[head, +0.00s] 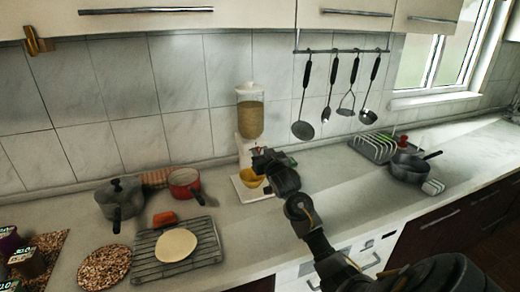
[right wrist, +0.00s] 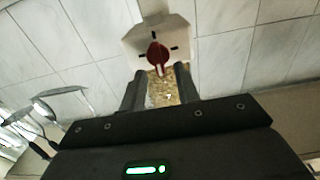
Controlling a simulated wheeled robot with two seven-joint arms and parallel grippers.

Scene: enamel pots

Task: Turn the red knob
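The red knob (right wrist: 158,54) sits on the white front of the food dispenser, which has dark marks around it in the right wrist view. In the head view the dispenser (head: 250,118) stands against the tiled wall with a clear, grain-filled hopper; my right gripper mostly hides its knob. My right gripper (head: 263,160) is in front of the dispenser. In the right wrist view its two fingers (right wrist: 159,76) are apart, with the knob just beyond the tips and between them. Contact is not clear. My left gripper is not in view.
A yellow bowl (head: 251,178) stands on the dispenser's base below my gripper. Left are a red pot (head: 185,184), a grey pot (head: 120,200) and a wire rack (head: 150,268). Utensils hang behind on a rail (head: 340,50). A dish rack (head: 372,147) and pan (head: 408,168) are right.

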